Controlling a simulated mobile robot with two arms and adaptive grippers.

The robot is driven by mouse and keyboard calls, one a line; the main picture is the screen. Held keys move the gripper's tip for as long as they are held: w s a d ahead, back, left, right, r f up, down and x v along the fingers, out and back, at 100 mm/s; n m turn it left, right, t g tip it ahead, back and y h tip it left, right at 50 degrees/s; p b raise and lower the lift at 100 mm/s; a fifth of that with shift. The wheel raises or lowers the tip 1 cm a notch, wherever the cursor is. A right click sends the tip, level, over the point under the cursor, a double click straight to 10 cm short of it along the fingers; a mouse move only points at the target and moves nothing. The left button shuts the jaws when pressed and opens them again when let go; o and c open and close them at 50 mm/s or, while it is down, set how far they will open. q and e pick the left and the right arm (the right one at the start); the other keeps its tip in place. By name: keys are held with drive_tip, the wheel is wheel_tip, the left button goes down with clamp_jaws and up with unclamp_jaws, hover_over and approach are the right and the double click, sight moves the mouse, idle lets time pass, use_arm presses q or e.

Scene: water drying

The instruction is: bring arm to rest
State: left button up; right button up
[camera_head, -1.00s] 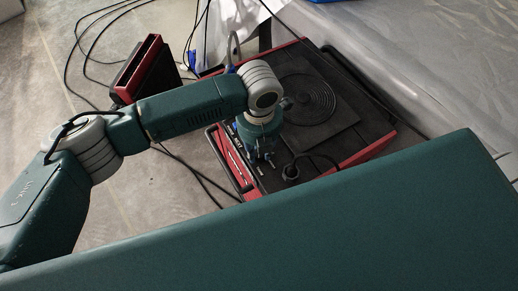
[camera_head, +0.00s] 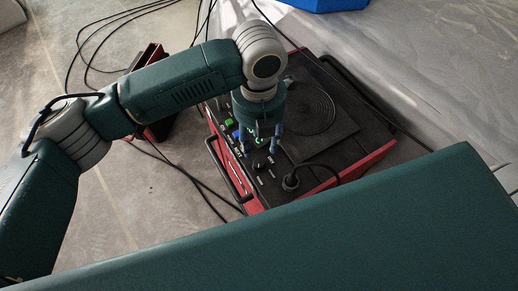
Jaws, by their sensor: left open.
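My left arm comes in from the left. Its gripper (camera_head: 260,147) points down over the control panel of a red and black machine (camera_head: 355,157). The blue-tipped fingers are apart and nothing shows between them. I cannot tell whether the fingertips touch the panel. A green button and a blue part show on the panel beside the gripper, along with a black knob. My right gripper is not in view.
A black cable plugs into the machine's front right part. A red and black box (camera_head: 157,122) stands behind my left arm. Black cables lie on the grey floor (camera_head: 130,215). A blue object (camera_head: 328,4) and plastic sheeting (camera_head: 440,75) are at the back right.

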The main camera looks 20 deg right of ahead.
use_arm(q)
drive_tip(key=shift+r, duration=1)
